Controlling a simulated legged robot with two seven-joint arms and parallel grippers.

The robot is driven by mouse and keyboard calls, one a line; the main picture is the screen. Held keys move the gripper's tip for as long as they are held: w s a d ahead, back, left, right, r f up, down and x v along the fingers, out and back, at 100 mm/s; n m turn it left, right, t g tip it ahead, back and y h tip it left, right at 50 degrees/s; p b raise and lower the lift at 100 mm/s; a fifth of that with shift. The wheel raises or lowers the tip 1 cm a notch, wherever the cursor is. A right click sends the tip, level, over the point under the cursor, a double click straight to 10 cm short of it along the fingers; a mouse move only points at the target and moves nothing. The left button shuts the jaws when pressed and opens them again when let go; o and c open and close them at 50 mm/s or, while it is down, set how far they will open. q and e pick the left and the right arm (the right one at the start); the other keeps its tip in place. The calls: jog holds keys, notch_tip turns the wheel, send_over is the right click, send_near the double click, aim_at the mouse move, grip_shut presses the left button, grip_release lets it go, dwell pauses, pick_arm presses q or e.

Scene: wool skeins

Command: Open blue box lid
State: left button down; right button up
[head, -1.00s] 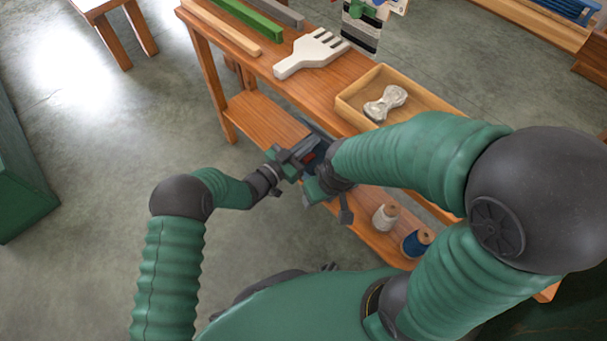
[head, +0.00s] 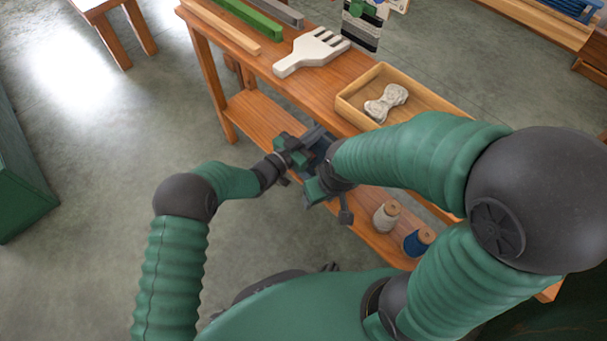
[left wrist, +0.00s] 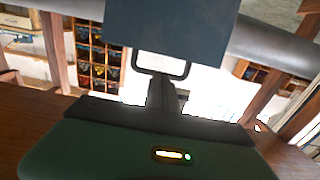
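A dark blue box (head: 322,147) shows only in part in the head view, between my two grippers near the shelf unit's front edge. In the left wrist view a flat blue-grey panel (left wrist: 165,28) fills the top centre, with a thin wire loop (left wrist: 160,68) below it. I cannot tell whether the panel is the lid. My left gripper (head: 292,156) is close beside the box on its left; its dark finger part reaches the loop in the wrist view, but its grip is unclear. My right gripper (head: 322,182) is close by on the near side, its fingertips largely hidden by its own arm.
A wooden shelf unit (head: 225,42) holds a white fork-shaped comb (head: 312,50) and a wooden tray (head: 352,113) with a pale skein (head: 387,102). A pale spool (head: 386,216) and a blue spool (head: 418,242) stand on the lower shelf.

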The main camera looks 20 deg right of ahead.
pick_arm(q)
jog(key=shift+a+f, duration=0.1)
jog(key=f+p+v, duration=0.2)
jog(key=p+v, duration=0.3)
jog(key=v, duration=1)
jog(key=shift+f, duration=0.35)
dwell(0.4)
